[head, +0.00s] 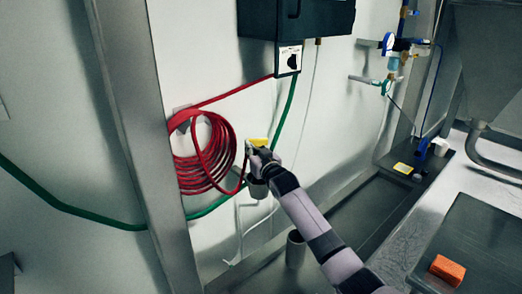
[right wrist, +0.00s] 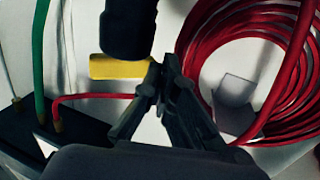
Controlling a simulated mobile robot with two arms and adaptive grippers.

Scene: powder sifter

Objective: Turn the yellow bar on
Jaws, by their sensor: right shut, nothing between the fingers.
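A small yellow bar (head: 258,141) is by the white wall, just right of the red hose coil, in the head view. In the right wrist view the yellow bar (right wrist: 118,67) lies level, left of my fingertips, with a dark cylinder (right wrist: 128,28) covering part of it. My right gripper (head: 256,153) is at the bar in the head view. In the right wrist view its fingers (right wrist: 162,78) are shut and empty, close to the bar's right end. I cannot tell whether they touch it. My left gripper is not in view.
A coiled red hose (head: 203,160) hangs left of my right gripper. A green hose (head: 60,205) runs along the wall.

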